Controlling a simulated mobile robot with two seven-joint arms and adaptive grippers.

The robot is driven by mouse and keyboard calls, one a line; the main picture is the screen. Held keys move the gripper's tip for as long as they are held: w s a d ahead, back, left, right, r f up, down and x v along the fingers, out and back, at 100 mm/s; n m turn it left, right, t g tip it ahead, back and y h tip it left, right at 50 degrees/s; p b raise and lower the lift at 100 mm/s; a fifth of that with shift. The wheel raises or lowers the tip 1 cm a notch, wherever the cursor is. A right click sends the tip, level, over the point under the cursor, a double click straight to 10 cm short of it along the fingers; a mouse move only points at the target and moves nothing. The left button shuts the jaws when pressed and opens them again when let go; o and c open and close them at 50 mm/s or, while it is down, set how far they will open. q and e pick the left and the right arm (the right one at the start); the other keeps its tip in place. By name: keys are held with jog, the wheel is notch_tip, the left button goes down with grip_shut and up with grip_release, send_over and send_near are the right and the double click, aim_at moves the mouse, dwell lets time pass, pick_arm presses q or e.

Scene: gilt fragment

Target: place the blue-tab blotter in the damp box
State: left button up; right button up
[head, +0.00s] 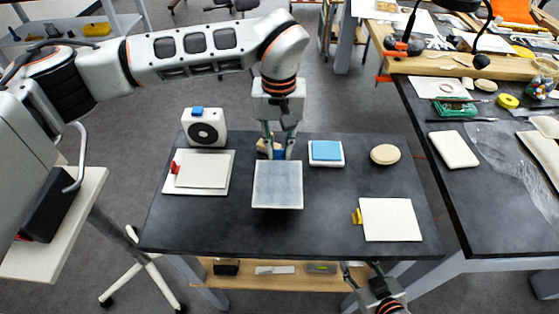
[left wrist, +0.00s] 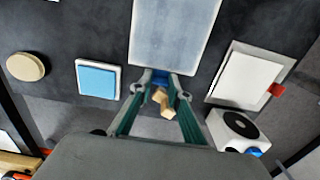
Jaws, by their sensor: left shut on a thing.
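The blue-tab blotter (head: 278,185) is a pale grey-blue square with a light rim, at the middle of the dark table. My left gripper (head: 279,155) is at its far edge, shut on the blue tab. In the left wrist view, the blotter (left wrist: 176,32) extends from the fingertips (left wrist: 160,80), with blue between them. I cannot tell its height above the table. I cannot pick out the damp box for sure; what lies under the blotter is hidden. My right gripper (head: 361,270) is at the table's front edge, empty, its fingers apart.
A red-tab blotter (head: 203,169) lies on a pale board at left, a yellow-tab blotter (head: 390,219) at right. A fan-like white device (head: 204,128), a light-blue pad (head: 326,150) on a white dish and a cream disc (head: 385,154) stand behind. A wooden piece (left wrist: 164,101) is by the left fingers.

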pick_arm(q)
jog(key=shift+f, duration=2.6)
jog(key=shift+f, duration=0.1)
jog(key=o, duration=0.8)
jog(key=shift+o, duration=0.2)
